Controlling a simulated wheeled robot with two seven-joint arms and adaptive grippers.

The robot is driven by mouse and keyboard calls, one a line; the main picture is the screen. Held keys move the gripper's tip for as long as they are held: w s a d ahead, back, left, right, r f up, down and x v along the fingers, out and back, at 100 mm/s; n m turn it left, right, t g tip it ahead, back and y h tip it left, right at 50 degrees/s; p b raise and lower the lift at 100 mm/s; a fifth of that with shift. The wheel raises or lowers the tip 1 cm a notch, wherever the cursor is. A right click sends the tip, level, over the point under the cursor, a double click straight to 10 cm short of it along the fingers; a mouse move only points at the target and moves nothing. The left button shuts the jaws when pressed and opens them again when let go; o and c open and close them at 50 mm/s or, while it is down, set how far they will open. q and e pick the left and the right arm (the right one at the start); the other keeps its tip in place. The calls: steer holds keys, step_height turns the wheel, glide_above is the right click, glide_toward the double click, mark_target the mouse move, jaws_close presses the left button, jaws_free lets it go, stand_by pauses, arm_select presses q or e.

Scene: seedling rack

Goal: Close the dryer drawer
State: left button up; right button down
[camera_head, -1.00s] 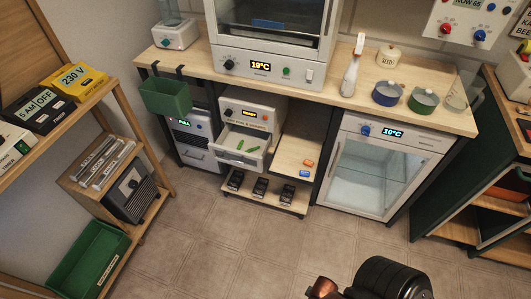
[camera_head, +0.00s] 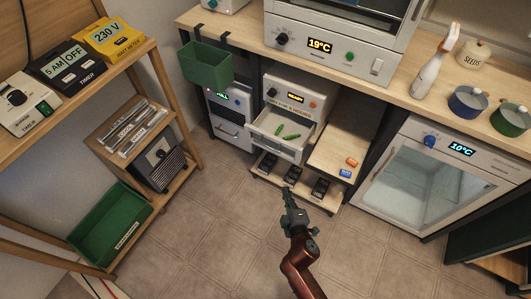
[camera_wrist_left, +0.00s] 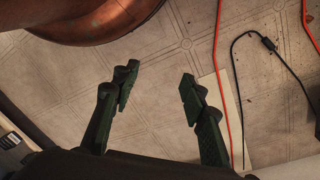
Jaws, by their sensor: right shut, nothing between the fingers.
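My left gripper (camera_wrist_left: 155,90) shows only in the left wrist view. Its two dark fingers are spread over bare floor with nothing between them.
Several black items (camera_head: 292,175) sit on a low shelf under the drawer. A green bin (camera_head: 206,66) hangs from the worktop edge at left. A glass-door cabinet (camera_head: 412,185) stands at right. Cables (camera_wrist_left: 258,80) lie on the floor in the left wrist view.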

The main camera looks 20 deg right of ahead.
mark_target(277, 141)
steer(key=w+a+r+n+t+y, duration=0.1)
steer(key=w+a+r+n+t, duration=0.15)
steer(key=w+a+r, duration=0.3)
arm_select(q)
steer(key=w+d+f+t+h+b, duration=0.1)
steer(key=w+d+f+t+b, duration=0.2)
steer(key=w, duration=0.4)
steer(key=shift+d+f+h+b, duration=0.3)
steer(key=shift+d+f+b, duration=0.45)
steer(key=shift+d+f, duration=0.5)
arm_select(e)
steer(key=w+d+f, duration=0.1)
steer(key=w+d, duration=0.3)
steer(key=w, duration=0.7)
steer(key=shift+w+d+n, duration=0.2)
steer(key=shift+w+n, duration=0.05)
steer(key=shift+n, duration=0.1)
arm_select(q)
steer(key=shift+s, duration=0.1)
arm_select(e)
steer(key=shift+f, duration=0.1)
